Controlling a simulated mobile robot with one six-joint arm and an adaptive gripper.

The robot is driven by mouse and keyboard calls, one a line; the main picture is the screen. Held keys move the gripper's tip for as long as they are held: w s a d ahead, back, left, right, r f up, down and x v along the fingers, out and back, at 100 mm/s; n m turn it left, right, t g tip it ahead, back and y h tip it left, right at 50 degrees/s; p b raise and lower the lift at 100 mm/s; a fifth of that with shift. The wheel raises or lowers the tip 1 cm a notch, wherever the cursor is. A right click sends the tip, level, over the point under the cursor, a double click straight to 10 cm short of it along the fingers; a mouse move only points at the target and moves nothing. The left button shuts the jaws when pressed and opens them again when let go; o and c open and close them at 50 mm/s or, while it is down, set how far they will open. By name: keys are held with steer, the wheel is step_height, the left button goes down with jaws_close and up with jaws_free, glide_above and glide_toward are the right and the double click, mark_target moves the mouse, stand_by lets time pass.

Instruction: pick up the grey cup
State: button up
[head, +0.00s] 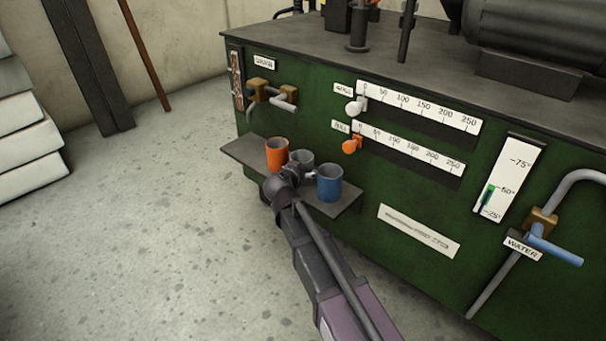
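The grey cup (301,158) stands on a small dark shelf (243,149) on the front of a green machine, between an orange cup (277,153) and a blue cup (330,183). Its upper part and rim show; its lower part is hidden behind my gripper. My gripper (293,171) is right at the near side of the grey cup. The fingers are small and partly hidden, so I cannot tell whether they are open or shut, or touching the cup.
The orange and blue cups stand close on either side. Above the shelf, the green machine front (310,115) carries a brass valve (260,87) and slider knobs, one white and one orange (352,145). Open concrete floor (150,240) lies to the left.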

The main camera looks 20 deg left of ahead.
steer(key=shift+c, duration=0.2)
stand_by(0.4)
steer(key=c, duration=0.8)
steer(key=shift+c, duration=0.2)
step_height(320, 180, up, 10)
steer(key=p, duration=1)
